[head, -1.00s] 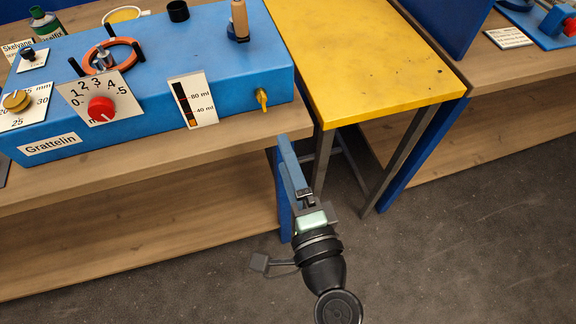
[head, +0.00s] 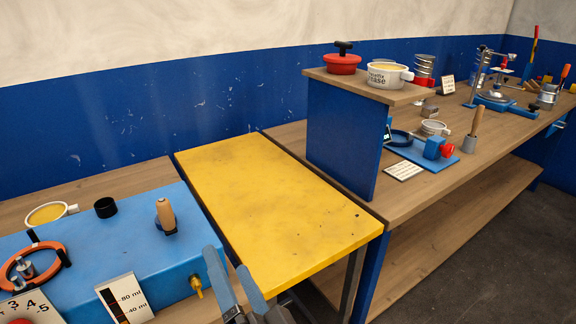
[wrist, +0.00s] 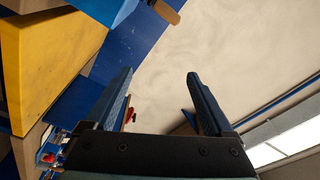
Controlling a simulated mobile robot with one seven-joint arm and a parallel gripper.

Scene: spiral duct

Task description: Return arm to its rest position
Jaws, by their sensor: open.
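My gripper (head: 233,284) shows at the bottom of the head view, in front of the gap between the blue machine (head: 128,238) and the yellow table (head: 268,190). Its two blue-grey fingers are apart, with nothing between them. In the wrist view my gripper (wrist: 160,92) is also open and empty, and the wall and ceiling lights show beyond the fingers. The rest of my arm is mostly cut off below the head view.
A blue upright panel (head: 340,140) carries a wooden shelf with a red lidded pot (head: 342,64) and a white pot (head: 385,76). Several tools stand on the right bench (head: 440,180). A wooden-handled tool (head: 166,216) stands on the blue machine. Grey floor (head: 485,270) is clear at right.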

